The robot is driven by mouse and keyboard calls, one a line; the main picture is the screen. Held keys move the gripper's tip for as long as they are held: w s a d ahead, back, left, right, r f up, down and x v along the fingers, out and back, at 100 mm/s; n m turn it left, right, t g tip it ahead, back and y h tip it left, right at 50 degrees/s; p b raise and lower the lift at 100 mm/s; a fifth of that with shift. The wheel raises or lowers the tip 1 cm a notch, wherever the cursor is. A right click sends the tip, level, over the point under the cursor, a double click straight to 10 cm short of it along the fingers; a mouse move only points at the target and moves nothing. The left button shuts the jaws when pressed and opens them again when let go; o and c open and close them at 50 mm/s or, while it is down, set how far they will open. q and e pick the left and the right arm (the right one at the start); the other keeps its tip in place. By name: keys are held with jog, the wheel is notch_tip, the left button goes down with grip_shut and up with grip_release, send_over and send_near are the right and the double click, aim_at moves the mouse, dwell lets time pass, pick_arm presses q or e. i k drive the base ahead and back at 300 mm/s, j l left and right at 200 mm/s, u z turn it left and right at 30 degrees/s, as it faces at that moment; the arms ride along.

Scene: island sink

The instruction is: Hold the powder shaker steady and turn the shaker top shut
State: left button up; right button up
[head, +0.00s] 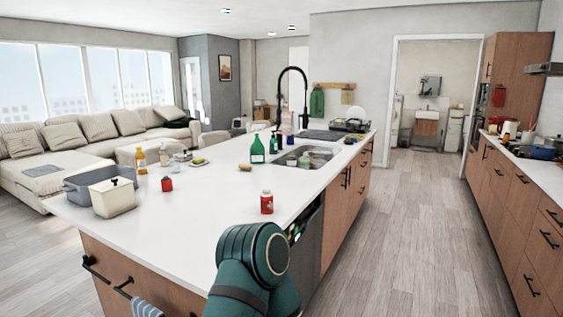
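A small red container with a white top (266,202), which looks like the powder shaker, stands upright on the white island counter near its right edge. Its top sits on it, but how far it is turned is too small to tell. Another small red item (167,184) stands farther left on the counter. Neither of my grippers is in view. A teal link of my own arm rises at the bottom centre, in front of the counter edge, apart from the red container in the picture.
A grey bin (85,186) and a cream box (113,198) stand at the counter's left. Bottles, including a green one (257,150), stand farther back near the sink (308,156) and black faucet (292,72). The counter around the red container is clear.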

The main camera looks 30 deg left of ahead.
aim_at(266, 192)
jog(key=i, duration=2.95)
jog(key=i+l+u, duration=0.1)
jog(key=i+u, duration=0.15)
jog(key=i, duration=0.35)
jog(key=i+l+u, duration=0.2)
jog(key=i, duration=0.35)
jog(key=u, duration=1.6)
